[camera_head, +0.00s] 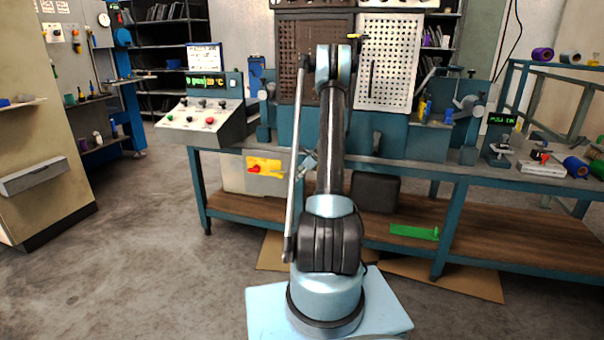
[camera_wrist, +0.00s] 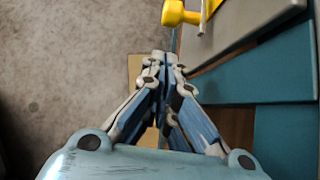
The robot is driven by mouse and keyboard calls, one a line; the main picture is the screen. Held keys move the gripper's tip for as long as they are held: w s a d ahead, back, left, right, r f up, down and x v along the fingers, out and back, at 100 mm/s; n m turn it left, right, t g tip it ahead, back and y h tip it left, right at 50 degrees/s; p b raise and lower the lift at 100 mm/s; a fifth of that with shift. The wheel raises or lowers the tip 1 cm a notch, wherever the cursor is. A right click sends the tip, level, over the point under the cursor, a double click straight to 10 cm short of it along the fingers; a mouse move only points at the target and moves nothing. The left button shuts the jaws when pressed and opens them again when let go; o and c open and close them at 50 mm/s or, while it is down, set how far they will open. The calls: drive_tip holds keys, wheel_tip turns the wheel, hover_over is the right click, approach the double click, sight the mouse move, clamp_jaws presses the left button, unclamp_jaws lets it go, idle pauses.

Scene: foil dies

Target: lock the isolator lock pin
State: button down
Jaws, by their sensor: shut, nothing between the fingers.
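The isolator is a yellow plate (camera_head: 264,166) with a small red part at its left, on the front of a light grey box (camera_head: 233,172) under the bench. In the wrist view a yellow part (camera_wrist: 174,12) stands at the top edge, beside a grey surface (camera_wrist: 232,28); a thin light strip crosses it. I cannot clearly make out the lock pin. My gripper (camera_wrist: 165,58) is shut and empty, its fingertips below and apart from the yellow part. In the head view my arm stands in front of the bench and mostly hides the gripper.
A control console (camera_head: 205,122) with buttons stands on the bench's left end. A black box (camera_head: 375,192) and a green strip (camera_head: 413,232) are on the lower shelf. Teal bench legs (camera_head: 449,229) stand near. Cardboard (camera_head: 460,281) lies on the floor; the floor at left is clear.

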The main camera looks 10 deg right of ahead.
drive_tip(key=w+a, duration=0.2)
drive_tip(key=a, duration=0.1)
drive_tip(key=shift+a+f, duration=0.1)
drive_tip(key=shift+f, duration=0.1)
drive_tip(key=w+a, duration=0.1)
drive_tip(key=a, duration=0.2)
drive_tip(key=w+a, duration=0.1)
drive_tip(key=shift+w+a, duration=0.2)
drive_tip(key=shift+w, duration=0.1)
